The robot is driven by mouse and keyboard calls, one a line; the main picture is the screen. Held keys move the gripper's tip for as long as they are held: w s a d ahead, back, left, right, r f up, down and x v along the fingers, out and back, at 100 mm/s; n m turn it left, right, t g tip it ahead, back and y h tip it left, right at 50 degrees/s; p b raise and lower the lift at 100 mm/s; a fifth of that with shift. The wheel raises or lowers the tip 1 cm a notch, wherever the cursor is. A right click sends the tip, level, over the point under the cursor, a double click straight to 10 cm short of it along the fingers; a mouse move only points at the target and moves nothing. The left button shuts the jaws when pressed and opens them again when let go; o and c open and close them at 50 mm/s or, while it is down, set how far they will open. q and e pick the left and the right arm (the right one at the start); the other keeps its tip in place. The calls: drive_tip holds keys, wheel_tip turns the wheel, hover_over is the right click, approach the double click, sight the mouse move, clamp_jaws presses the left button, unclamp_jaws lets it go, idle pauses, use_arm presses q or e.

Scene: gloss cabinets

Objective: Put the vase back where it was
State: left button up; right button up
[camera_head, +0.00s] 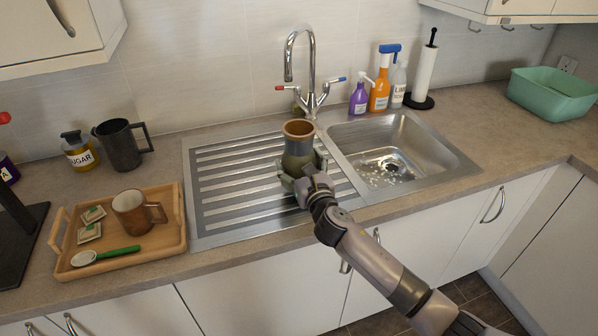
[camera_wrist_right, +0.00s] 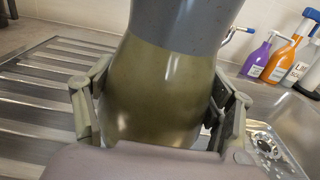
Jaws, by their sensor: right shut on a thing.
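The vase (camera_head: 298,146) is a grey and olive pot with a brown rim, upright over the right part of the metal draining board (camera_head: 214,160). My right gripper (camera_head: 304,178) is shut around its lower body. In the right wrist view the vase (camera_wrist_right: 158,85) fills the middle, with a finger of the gripper (camera_wrist_right: 160,120) on each side. The base of the vase is hidden, so I cannot tell whether it touches the draining board. My left gripper is not in view.
The sink basin (camera_head: 432,150) lies to the right, with the tap (camera_head: 310,70) behind. Spray bottles (camera_head: 380,80) and a paper towel roll (camera_head: 425,72) stand at the back. A wooden tray (camera_head: 172,245) with a mug (camera_head: 130,212) is at the left. The draining board's left part is clear.

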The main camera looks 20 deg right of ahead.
drive_tip(key=shift+w+f, duration=0.1)
drive_tip(key=shift+f, duration=1.05)
drive_tip(key=o, duration=1.4)
drive_tip(key=shift+f+b, duration=0.3)
drive_tip(key=shift+b, duration=0.05)
drive_tip(key=o, duration=0.5)
drive_tip(key=shift+r, duration=0.1)
drive_tip(key=shift+r, duration=0.2)
drive_tip(key=shift+s+f, duration=0.2)
drive_tip(key=shift+s, duration=0.25)
drive_tip(key=s, duration=1.1)
drive_tip(key=shift+s+d+r, duration=0.15)
drive_tip(key=shift+s, duration=0.05)
